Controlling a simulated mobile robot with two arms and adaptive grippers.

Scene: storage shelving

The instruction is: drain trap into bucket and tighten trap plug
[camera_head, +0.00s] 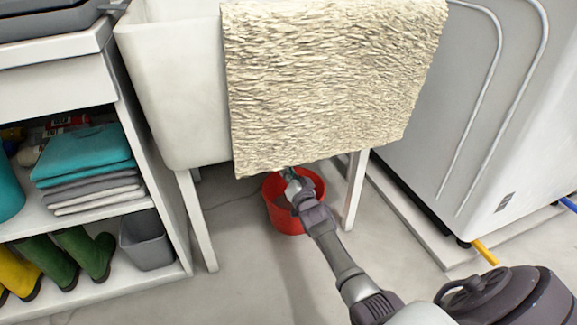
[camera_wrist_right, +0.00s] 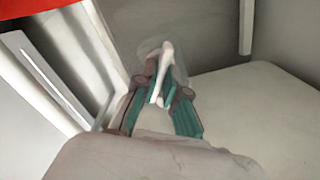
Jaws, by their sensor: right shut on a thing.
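The red bucket (camera_head: 283,216) stands on the floor under the white sink (camera_head: 180,100), below the hanging cream mat. My right arm reaches in from the lower right, and my right gripper (camera_head: 290,178) is at the bucket's rim area, beneath the mat's lower edge. In the right wrist view its teal-padded fingers (camera_wrist_right: 160,106) are shut on a slim white piece (camera_wrist_right: 164,66), apparently the trap plug. A translucent grey rounded form surrounds that piece. The trap is hidden behind the mat in the head view. My left gripper is out of view.
The cream textured mat (camera_head: 330,80) hangs over the sink front. Sink legs (camera_head: 355,190) stand either side of the bucket. A shelf unit (camera_head: 160,225) with towels, boots and a grey bin is left. A white appliance (camera_head: 490,130) stands right. Floor in front is clear.

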